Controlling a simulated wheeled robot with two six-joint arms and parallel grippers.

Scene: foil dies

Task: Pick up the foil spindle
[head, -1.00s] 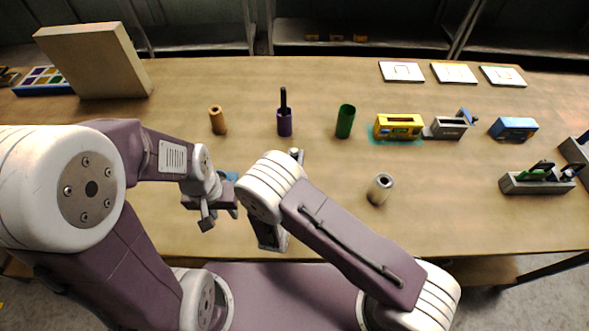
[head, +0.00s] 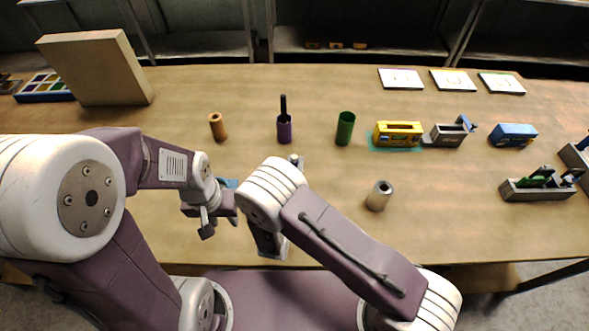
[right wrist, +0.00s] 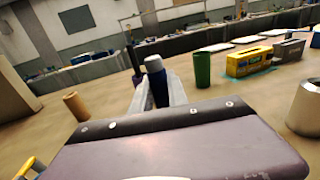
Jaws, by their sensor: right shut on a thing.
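The foil spindle, a dark blue cylinder with a pale grey top (right wrist: 156,80), stands upright between the fingers of my right gripper (right wrist: 157,98) in the right wrist view. The gripper is shut on it. In the head view only its pale tip (head: 296,160) shows past my right arm, which hides most of that gripper. My left gripper (head: 220,224) hangs over the table at the left, its fingers apart with nothing seen between them.
On the table (head: 450,225) stand an orange tube (head: 217,127), a purple cup with a black rod (head: 284,129), a green tube (head: 345,129) and a silver tube (head: 379,196). Yellow, grey and blue blocks stand right, a large beige box (head: 95,68) left. The front right is clear.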

